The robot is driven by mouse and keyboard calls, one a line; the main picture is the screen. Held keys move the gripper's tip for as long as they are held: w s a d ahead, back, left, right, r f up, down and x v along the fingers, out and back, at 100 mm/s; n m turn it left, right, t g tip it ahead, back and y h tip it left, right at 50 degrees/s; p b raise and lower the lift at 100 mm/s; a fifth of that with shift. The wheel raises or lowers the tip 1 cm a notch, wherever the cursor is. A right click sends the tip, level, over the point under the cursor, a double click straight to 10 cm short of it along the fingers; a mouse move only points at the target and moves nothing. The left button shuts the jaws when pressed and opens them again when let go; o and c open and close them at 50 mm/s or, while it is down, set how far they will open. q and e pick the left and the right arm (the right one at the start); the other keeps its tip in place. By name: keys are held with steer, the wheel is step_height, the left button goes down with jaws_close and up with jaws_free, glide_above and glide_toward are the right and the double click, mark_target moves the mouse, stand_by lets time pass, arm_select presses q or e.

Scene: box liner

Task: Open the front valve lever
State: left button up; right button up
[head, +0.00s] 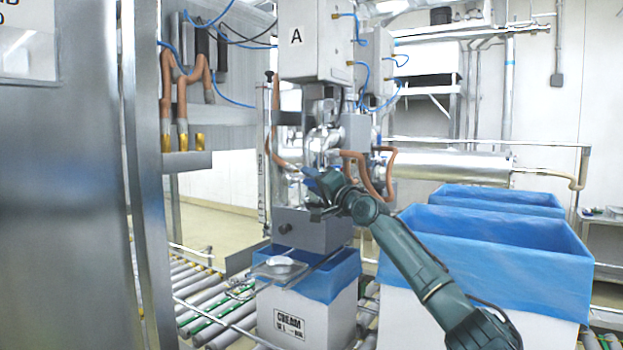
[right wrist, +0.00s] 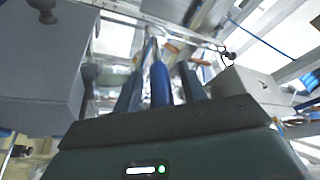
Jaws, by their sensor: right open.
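The front valve lever shows as a blue handle (right wrist: 160,84) in the right wrist view, standing between the two dark fingers of my right gripper (right wrist: 160,72). A small blue part, seemingly this lever (head: 311,173), shows beside the gripper in the head view. My right gripper (head: 325,194) is open at the valve piping of the front filling machine (head: 313,45), the one marked A. The fingers are on both sides of the lever; I cannot tell whether they touch it. The gripper hides part of the valve in the head view. My left gripper is not in view.
Below the gripper is a grey box-shaped part (head: 312,232) of the machine. Under it, a white cream box (head: 300,322) with a blue liner stands on the roller conveyor (head: 205,318). Blue-lined boxes (head: 500,250) stand at right. A steel panel (head: 60,200) fills the left.

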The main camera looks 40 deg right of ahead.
steer(key=shift+w+r, duration=0.1)
steer(key=shift+w, duration=0.2)
jaws_close()
stand_by(0.4)
